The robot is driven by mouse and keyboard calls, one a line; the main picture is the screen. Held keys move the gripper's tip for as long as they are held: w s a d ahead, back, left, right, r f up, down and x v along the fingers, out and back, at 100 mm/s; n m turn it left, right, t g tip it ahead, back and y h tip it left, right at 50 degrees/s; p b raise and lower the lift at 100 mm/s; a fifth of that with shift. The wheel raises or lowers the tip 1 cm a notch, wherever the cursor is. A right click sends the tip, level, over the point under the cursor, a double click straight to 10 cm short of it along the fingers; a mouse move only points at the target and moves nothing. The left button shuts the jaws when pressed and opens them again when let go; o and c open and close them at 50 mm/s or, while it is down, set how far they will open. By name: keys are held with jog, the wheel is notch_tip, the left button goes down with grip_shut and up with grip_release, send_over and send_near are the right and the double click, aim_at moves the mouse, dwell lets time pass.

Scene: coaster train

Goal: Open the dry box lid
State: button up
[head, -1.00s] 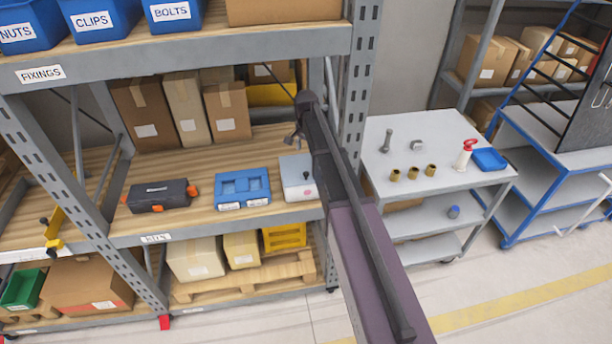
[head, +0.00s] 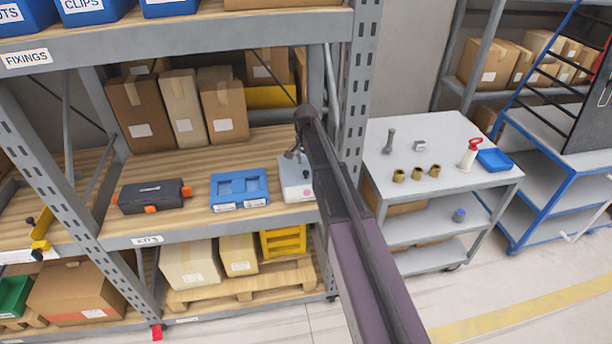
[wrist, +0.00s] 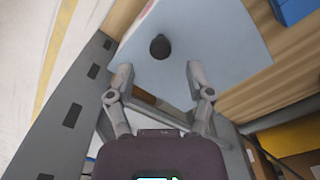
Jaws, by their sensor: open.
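The dry box is a pale grey box (head: 294,190) on the middle shelf, at its right end next to the post. Its lid has a dark round knob, seen clearly in the wrist view (wrist: 160,47) on the pale top (wrist: 222,45). The lid looks shut. My gripper (head: 294,154) is just above the box in the head view, and my arm hides part of the box's right side. In the wrist view my gripper (wrist: 160,74) is open and empty. The knob lies ahead of the fingertips, about centred between them. I see no contact.
A blue tray (head: 239,188) sits left of the box, and a dark case with orange latches (head: 152,197) is farther left. The perforated shelf post (head: 353,95) stands close on the right. Cartons (head: 222,112) are behind. A grey cart (head: 425,190) stands to the right.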

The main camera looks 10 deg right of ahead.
aim_at(306, 172)
jog(key=shift+f+b, duration=1.5)
jog(key=shift+f, duration=0.3)
grip_shut()
